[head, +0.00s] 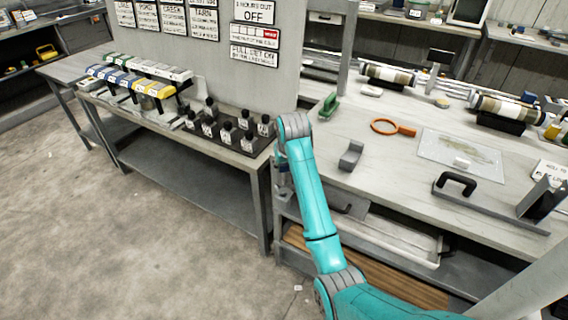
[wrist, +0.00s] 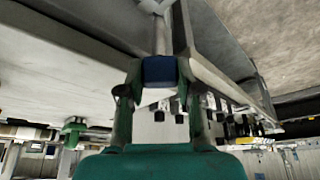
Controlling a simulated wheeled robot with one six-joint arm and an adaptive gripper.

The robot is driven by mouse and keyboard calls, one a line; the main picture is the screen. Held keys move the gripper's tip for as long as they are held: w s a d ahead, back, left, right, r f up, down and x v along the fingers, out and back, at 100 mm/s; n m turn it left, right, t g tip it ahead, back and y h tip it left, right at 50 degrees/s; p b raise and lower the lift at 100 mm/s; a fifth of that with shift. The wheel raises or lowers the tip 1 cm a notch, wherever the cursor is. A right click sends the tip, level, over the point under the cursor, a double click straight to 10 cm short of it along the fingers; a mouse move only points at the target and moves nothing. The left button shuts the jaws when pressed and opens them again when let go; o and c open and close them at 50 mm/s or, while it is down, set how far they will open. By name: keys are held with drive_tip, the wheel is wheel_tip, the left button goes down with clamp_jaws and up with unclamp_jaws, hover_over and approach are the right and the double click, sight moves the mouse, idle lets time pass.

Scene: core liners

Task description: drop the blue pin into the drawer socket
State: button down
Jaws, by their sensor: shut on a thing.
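My gripper (wrist: 159,76) is shut on the blue pin (wrist: 158,69), which shows as a dark blue block between the two fingertips in the wrist view. In the head view my teal arm hides most of the gripper, beside the left front corner of the right-hand bench. A grey drawer front (head: 348,205) with a handle sits under that bench top, just right of my arm. A pale open drawer or tray (head: 400,240) shows lower right. I cannot make out the socket in either view.
Several black-capped bottles (head: 227,130) stand on the left bench. The floor (head: 150,230) at left is mostly clear.

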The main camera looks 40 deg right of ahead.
sight(284, 183)
drive_tip(key=shift+f, duration=4.5)
drive_tip(key=shift+f, duration=0.2)
drive_tip(key=c, duration=0.7)
unclamp_jaws()
drive_tip(key=v, duration=1.2)
